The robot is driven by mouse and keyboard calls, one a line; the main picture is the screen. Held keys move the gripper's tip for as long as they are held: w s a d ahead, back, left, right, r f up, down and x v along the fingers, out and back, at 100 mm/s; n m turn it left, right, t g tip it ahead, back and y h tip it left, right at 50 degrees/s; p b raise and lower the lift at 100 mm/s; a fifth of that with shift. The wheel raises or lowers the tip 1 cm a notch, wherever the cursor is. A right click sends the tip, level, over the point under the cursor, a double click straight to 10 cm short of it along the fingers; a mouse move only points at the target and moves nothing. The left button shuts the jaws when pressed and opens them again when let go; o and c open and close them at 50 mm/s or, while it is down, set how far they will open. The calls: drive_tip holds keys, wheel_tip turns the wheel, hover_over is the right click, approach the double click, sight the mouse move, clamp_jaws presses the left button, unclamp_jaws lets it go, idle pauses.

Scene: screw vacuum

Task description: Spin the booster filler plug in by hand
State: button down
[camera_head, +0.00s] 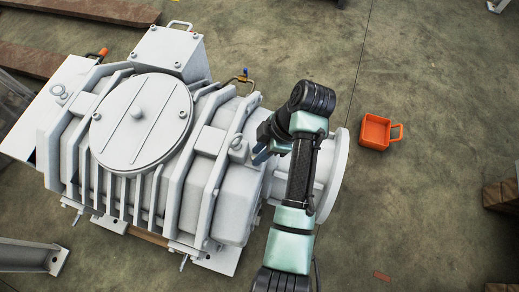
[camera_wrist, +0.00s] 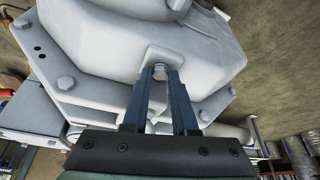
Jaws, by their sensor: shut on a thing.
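The booster (camera_head: 230,190) is a large pale grey ribbed machine, with its near end face filling much of the wrist view (camera_wrist: 130,40). My gripper (camera_wrist: 160,78) has two blue fingers against a raised boss on that face. The filler plug (camera_wrist: 159,71) shows as a small, light round piece between the fingertips, and the gripper is shut on it. Whether its thread sits in the hole is hidden. In the head view my gripper (camera_head: 262,155) is at the booster's right end, and my arm covers part of the flange.
An orange bin (camera_head: 376,132) with a handle lies on the floor to the right. Timber beams (camera_head: 100,10) lie at the upper left. Open concrete floor (camera_head: 430,210) is on the right.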

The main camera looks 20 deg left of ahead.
drive_tip(key=shift+r+p, duration=0.1)
drive_tip(key=shift+p, duration=0.2)
drive_tip(key=m+p, duration=0.1)
drive_tip(key=p, duration=0.1)
drive_tip(key=shift+s+r+m+t+p, duration=0.2)
drive_tip(key=shift+m+t+p, duration=0.1)
drive_tip(key=shift+m, duration=0.1)
drive_tip(key=m+t+p, duration=0.1)
drive_tip(key=m+p, duration=0.1)
drive_tip(key=p, duration=0.1)
drive_tip(key=m+t+p, duration=0.1)
drive_tip(key=m+p, duration=0.2)
drive_tip(key=p, duration=0.1)
drive_tip(key=shift+s, duration=0.2)
drive_tip(key=shift+f+m+t+p, duration=0.2)
drive_tip(key=shift+m+p, duration=0.2)
drive_tip(key=shift+m, duration=0.25)
drive_tip(key=shift+f+m+t+p, duration=0.1)
drive_tip(key=shift+m+t+p, duration=0.1)
drive_tip(key=shift+m+p, duration=0.35)
drive_tip(key=c, duration=0.8)
unclamp_jaws()
drive_tip(key=shift+o, duration=0.6)
